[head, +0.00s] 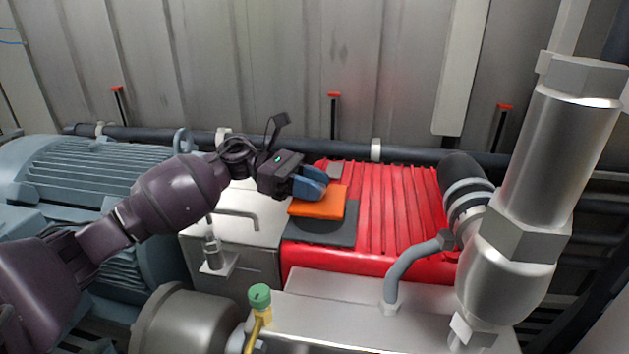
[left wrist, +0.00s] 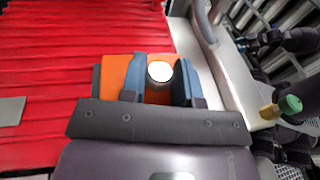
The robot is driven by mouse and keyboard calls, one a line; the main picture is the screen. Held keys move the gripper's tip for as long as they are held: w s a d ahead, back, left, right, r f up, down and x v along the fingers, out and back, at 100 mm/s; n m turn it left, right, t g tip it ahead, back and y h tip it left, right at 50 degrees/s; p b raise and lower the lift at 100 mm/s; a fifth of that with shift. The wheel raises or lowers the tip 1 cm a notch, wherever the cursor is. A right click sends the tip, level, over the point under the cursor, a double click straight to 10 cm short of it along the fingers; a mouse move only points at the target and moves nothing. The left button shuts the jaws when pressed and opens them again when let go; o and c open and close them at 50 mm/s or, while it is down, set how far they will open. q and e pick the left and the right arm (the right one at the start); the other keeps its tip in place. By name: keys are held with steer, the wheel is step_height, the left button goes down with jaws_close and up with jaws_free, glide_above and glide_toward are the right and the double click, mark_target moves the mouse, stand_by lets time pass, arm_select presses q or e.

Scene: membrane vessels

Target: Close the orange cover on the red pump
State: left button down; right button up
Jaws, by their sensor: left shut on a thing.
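The red pump (head: 400,215) is a ribbed red block in the middle of the head view; its red ribs also fill the left of the left wrist view (left wrist: 70,75). The orange cover (head: 322,207) is a flat slab above a dark grey plate (head: 330,236) at the pump's left end. My left gripper (head: 311,183) reaches in from the left, its blue fingers at the cover's far left part. In the left wrist view the fingers (left wrist: 158,82) stand on both sides of a white round part (left wrist: 160,72) against the orange cover (left wrist: 115,74). My right gripper is out of view.
A large silver pipe fitting (head: 540,170) stands at the right. A grey hose (head: 408,265) bends down before the pump. A green-capped valve (head: 260,296) stands in front. A blue-grey motor (head: 90,165) is at the left, and a corrugated wall (head: 300,60) behind.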

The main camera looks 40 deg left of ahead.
arm_select(q)
steer(key=shift+f, duration=0.1)
stand_by(0.3)
steer(key=c, duration=0.8)
jaws_free()
steer(key=shift+c, duration=0.2)
steer(key=shift+s+a, duration=0.15)
steer(key=shift+a, duration=0.35)
steer(key=v, duration=1)
steer(key=shift+p, duration=0.4)
steer(key=shift+d+r, duration=0.15)
steer(key=shift+r, duration=0.1)
